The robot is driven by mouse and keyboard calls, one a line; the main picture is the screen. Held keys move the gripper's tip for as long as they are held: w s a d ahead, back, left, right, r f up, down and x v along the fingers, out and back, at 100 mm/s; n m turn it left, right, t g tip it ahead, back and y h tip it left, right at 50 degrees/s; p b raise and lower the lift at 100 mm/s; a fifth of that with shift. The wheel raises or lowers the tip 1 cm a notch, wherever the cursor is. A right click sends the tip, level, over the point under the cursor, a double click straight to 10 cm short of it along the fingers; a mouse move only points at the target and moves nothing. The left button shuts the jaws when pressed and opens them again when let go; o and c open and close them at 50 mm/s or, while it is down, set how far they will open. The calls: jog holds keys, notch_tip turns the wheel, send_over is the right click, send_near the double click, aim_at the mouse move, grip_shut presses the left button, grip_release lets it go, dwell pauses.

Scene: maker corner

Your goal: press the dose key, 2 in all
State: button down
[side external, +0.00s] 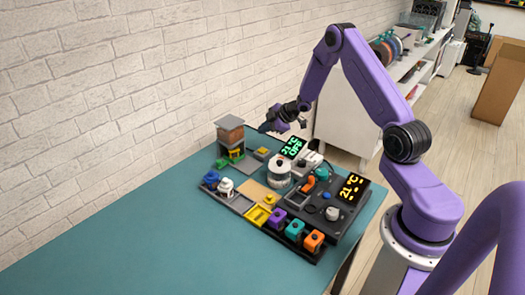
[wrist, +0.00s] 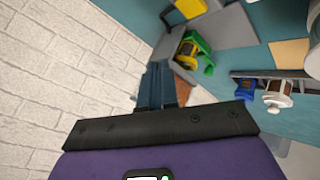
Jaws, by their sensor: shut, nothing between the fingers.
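My gripper (side external: 266,127) is shut and empty, in the air to the right of the dispenser's top and above the back of the bench. In the wrist view its dark blue fingers (wrist: 158,84) are together. The dispenser (side external: 231,131) stands at the back left by the wall, with a brown top and green and yellow parts below. In the wrist view its green frame and yellow part (wrist: 194,50) show beyond the fingertips, partly hidden. I cannot pick out the dose key for certain in either view.
A board on the teal table (side external: 110,235) carries a white round pot (side external: 278,172), a green display reading "21°C OFF" (side external: 292,147) and an orange display reading "21°C" (side external: 353,188). Several coloured blocks line its front. The brick wall is close behind. The table's left is clear.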

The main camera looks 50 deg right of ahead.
aim_at(265, 151)
jog(key=shift+f, duration=2.9)
jog(key=shift+f, duration=0.2)
jog(key=shift+f, duration=0.25)
jog(key=shift+f, duration=0.5)
dwell(0.6)
jog(key=shift+r, duration=0.9)
jog(key=shift+r, duration=2.55)
